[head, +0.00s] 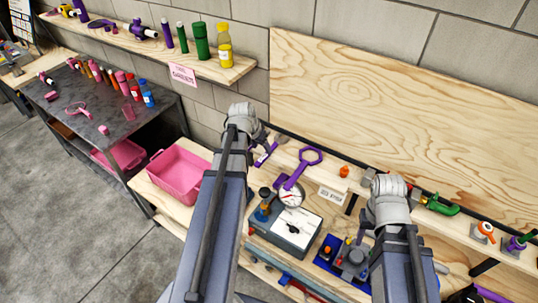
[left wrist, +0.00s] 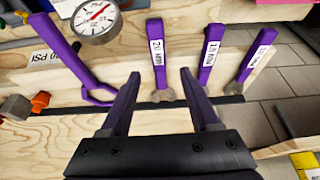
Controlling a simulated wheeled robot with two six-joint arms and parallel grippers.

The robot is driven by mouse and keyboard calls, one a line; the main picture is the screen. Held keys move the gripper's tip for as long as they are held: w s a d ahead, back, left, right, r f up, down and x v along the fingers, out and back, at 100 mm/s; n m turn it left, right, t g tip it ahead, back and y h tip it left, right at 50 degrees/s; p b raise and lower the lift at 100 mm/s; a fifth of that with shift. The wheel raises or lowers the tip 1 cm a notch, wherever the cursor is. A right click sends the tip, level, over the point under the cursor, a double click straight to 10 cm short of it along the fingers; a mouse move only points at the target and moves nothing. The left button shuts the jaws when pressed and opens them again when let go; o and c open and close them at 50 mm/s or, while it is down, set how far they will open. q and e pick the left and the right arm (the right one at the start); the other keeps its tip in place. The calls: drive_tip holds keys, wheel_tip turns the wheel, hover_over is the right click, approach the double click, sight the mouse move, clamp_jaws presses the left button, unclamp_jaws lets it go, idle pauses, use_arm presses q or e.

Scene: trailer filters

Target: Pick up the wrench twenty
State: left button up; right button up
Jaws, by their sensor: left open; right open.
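The purple wrench with a white label that starts with 20 (left wrist: 157,45) hangs or lies near the pale wood ledge in the left wrist view, its metal jaw end towards me. My left gripper (left wrist: 160,73) is open, its two fingers apart on either side of the wrench's lower end, with nothing visibly held. In the head view my left gripper (head: 262,138) is over the bench's back ledge, and its fingers are mostly hidden by the wrist. My right gripper (head: 372,180) is over the ledge further right, its fingertips hard to make out.
Two more labelled purple wrenches (left wrist: 207,50) (left wrist: 256,55) stand close on the right. A purple ring-ended wrench (head: 308,157) and a dial gauge (head: 291,194) are on the left in the wrist view. A pink bin (head: 176,176) stands left of my left arm.

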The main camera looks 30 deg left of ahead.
sight(266, 154)
use_arm(q)
drive_tip(key=shift+w+f+b, duration=0.1)
drive_tip(key=shift+f+b, duration=0.25)
drive_tip(key=shift+b, duration=0.1)
drive_tip(key=b+x, duration=0.4)
drive_tip(key=shift+w+d+f, duration=0.1)
drive_tip(key=shift+w+f, duration=0.05)
drive_tip(key=shift+w, duration=0.05)
drive_tip(key=shift+f, duration=0.15)
drive_tip(key=shift+c, duration=0.4)
clamp_jaws()
idle(0.3)
idle(1.0)
